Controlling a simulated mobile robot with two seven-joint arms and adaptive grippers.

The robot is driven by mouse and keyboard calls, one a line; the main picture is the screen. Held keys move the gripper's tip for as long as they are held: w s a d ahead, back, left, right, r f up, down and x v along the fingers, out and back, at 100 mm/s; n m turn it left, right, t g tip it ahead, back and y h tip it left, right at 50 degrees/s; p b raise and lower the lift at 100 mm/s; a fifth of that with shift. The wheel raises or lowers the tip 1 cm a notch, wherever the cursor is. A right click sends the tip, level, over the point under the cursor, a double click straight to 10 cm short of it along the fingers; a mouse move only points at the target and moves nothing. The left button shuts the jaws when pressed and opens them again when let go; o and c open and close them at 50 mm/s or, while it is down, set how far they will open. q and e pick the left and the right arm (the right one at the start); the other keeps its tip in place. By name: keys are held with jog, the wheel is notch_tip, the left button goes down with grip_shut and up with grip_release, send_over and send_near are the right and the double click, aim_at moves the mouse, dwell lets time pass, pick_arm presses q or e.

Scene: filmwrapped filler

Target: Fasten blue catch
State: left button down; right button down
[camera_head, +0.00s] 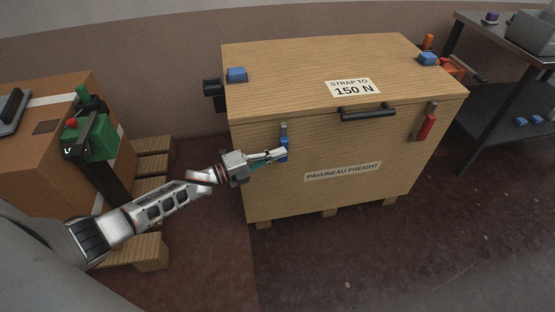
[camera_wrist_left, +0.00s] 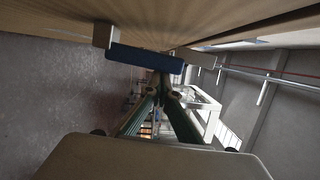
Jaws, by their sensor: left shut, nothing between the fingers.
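The blue catch (camera_head: 284,142) is on the front face of the wooden crate (camera_head: 255,185), left of its middle, below a small grey metal plate. My left gripper (camera_head: 282,154) is at the catch and covers part of it. In the left wrist view the catch is a dark blue bar (camera_wrist_left: 145,58) close along the wood. The tips of my left gripper (camera_wrist_left: 163,88) are together right by the bar, with nothing between them. I cannot tell whether they touch it, or whether the catch is fastened. My right gripper is not in view.
A red catch (camera_head: 426,127) and a black handle (camera_head: 368,112) are on the crate's front. Blue corner pieces (camera_head: 236,75) sit on its lid. A carton (camera_head: 40,160) and pallet stand left; a dark bench (camera_head: 490,85) stands right. The floor in front is clear.

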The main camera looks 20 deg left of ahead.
pick_arm(q)
jog(key=shift+w+a+r, duration=0.2)
jog(key=shift+w+a, duration=0.05)
jog(key=shift+w, duration=0.15)
jog(key=shift+w+a+r, duration=0.15)
jog(key=shift+r, duration=0.05)
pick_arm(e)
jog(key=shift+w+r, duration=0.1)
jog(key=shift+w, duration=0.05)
